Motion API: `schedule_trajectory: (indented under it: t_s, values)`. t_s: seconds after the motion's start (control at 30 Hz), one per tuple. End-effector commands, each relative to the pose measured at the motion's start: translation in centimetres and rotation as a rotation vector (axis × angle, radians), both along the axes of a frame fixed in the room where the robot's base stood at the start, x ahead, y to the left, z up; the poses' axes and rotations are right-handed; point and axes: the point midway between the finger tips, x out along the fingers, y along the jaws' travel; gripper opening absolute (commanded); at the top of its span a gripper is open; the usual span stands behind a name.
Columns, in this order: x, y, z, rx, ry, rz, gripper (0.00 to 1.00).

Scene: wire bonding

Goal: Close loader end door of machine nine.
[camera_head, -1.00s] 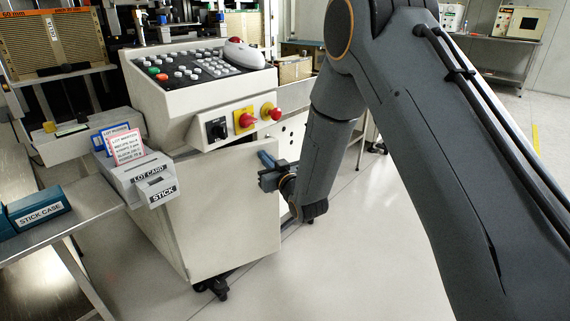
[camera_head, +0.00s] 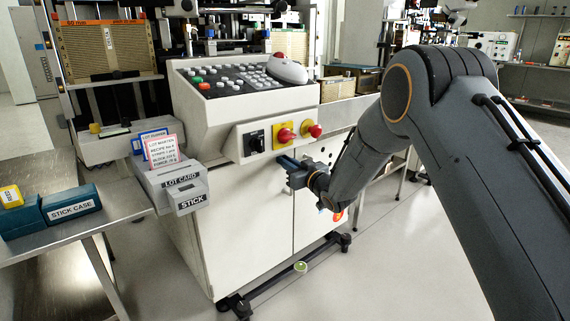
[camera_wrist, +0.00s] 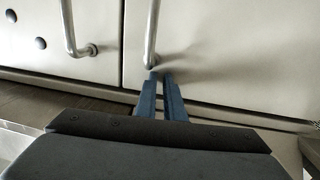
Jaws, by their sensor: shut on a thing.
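The loader end door (camera_head: 250,235) is the white left-hand lower door of the machine in the head view. It looks flush with the panel beside it, with a thin upright seam between them. My gripper (camera_head: 287,165) is at the upper right edge of this door. In the wrist view, the door (camera_wrist: 230,45) is on the right, with its metal bar handle (camera_wrist: 153,30) near the seam. My gripper's two blue fingers (camera_wrist: 161,74) are shut on the lower end of this handle. The exact contact is small and partly hidden.
The neighbouring door (camera_wrist: 25,50) has dark holes and its own bar handle (camera_wrist: 72,25). Above are a slanted keypad console (camera_head: 235,80) and red knobs (camera_head: 286,135). A lot card holder (camera_head: 172,188) juts out at left, beside a steel table (camera_head: 90,222). Floor at front right is clear.

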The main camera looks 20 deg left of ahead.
Motion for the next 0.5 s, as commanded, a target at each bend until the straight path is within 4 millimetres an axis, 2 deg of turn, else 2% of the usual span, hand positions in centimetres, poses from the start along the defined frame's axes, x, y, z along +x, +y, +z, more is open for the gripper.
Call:
schedule_trajectory:
  t_s: [0.03,0.27,0.4,0.5]
  values:
    - [0.1,0.8,0.6,0.005,-0.009,0.002,0.00]
    - [0.0,1.0,0.6,0.005,-0.009,0.003,0.00]
    - [-0.3,0.7,0.7,0.004,-0.007,0.004,0.00]
    - [-0.7,-0.3,0.8,0.003,-0.006,0.005,0.00]
